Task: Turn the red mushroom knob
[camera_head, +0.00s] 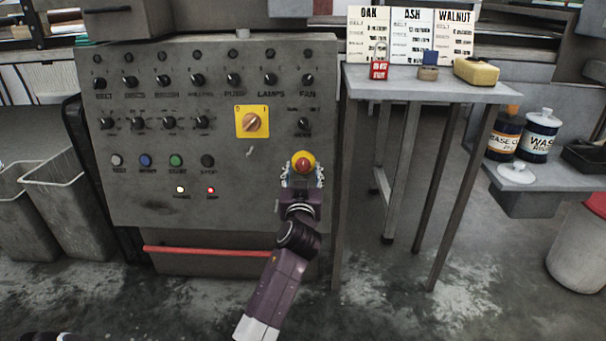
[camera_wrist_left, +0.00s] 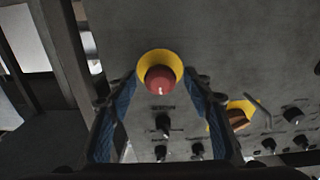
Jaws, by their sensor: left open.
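The red mushroom knob (camera_head: 303,164) sits in a yellow collar on the right side of the grey control panel (camera_head: 225,200). My left gripper (camera_head: 303,178) is at the knob, just in front of and below it in the head view. In the left wrist view the knob (camera_wrist_left: 160,79) lies between the tips of my left gripper (camera_wrist_left: 162,90), whose blue-padded fingers are spread apart. I cannot tell whether a finger touches the collar. My right gripper is not in view.
A yellow rotary switch (camera_head: 251,121) and rows of black knobs are above and left of the red knob. A red bar (camera_head: 205,252) runs along the panel's bottom.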

